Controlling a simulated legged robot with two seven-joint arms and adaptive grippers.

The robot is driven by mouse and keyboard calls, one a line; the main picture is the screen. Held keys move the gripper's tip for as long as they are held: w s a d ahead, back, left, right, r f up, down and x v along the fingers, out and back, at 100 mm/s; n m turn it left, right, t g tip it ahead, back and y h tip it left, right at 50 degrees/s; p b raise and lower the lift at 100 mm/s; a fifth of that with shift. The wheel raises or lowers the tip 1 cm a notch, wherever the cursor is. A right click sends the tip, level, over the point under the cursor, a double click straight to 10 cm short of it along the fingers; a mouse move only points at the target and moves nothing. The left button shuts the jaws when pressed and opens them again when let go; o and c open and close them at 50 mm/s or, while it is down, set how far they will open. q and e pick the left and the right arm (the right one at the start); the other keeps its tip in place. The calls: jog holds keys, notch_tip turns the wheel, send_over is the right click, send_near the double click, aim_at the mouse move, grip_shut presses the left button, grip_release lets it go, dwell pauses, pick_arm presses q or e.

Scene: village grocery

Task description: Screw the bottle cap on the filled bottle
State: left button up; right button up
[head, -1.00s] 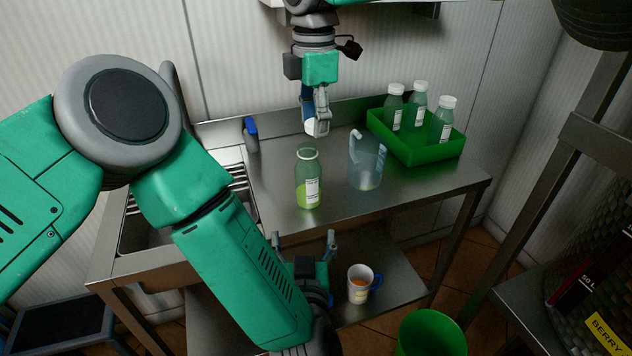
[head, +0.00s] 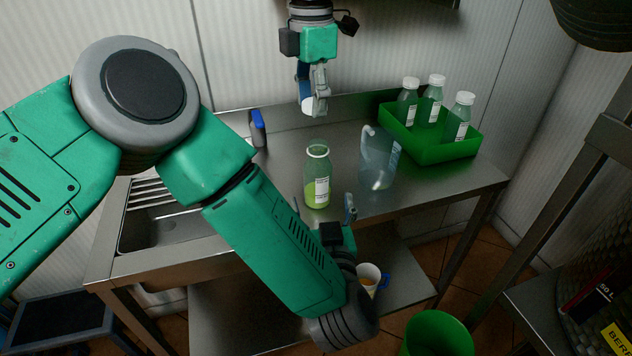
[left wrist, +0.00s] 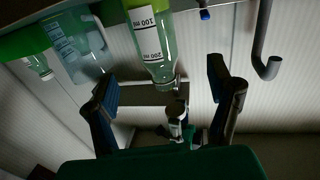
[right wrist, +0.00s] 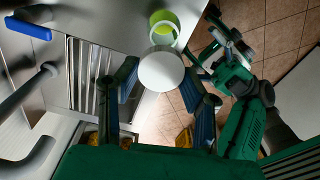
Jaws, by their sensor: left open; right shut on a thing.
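The filled bottle (head: 317,180) stands upright and uncapped on the steel table, with green liquid in its lower part. My right gripper (head: 313,106) is above and behind it, shut on the white bottle cap (head: 307,104). In the right wrist view the cap (right wrist: 161,70) is a white disc between the fingertips, apart from the bottle's open mouth (right wrist: 164,35). My left gripper (head: 325,210) is open at the table's front edge, low before the bottle, partly hidden by its arm. In the left wrist view the bottle (left wrist: 152,45) appears upside down beyond the spread fingers (left wrist: 165,88).
A clear jug (head: 378,160) stands close right of the bottle. A green tray (head: 440,150) with capped bottles is at the back right. A blue-headed item (head: 258,128) stands at the back left, near the sink (head: 150,228). A mug (head: 370,275) is on the lower shelf.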

aim_at(322, 182)
pick_arm(q)
jog(key=w, duration=0.8)
jog(key=shift+w, duration=0.35)
pick_arm(e)
jog(key=shift+d, duration=0.6)
pick_arm(q)
jog(key=shift+w+a, duration=0.15)
jog(key=shift+w, duration=0.25)
pick_arm(e)
jog(key=shift+a, duration=0.15)
pick_arm(q)
jog(key=shift+a, duration=0.3)
pick_arm(e)
jog(key=shift+a+r, duration=0.1)
jog(key=shift+a, duration=0.25)
pick_arm(q)
jog(key=shift+d, duration=0.2)
grip_shut()
pick_arm(e)
jog(key=shift+d, duration=0.25)
jog(key=shift+s+a+f, duration=0.1)
jog(key=shift+s+f, duration=0.05)
jog(key=shift+f, duration=2.3)
jog(key=shift+f, duration=0.1)
jog(key=shift+f, duration=0.8)
jog(key=shift+f, duration=0.55)
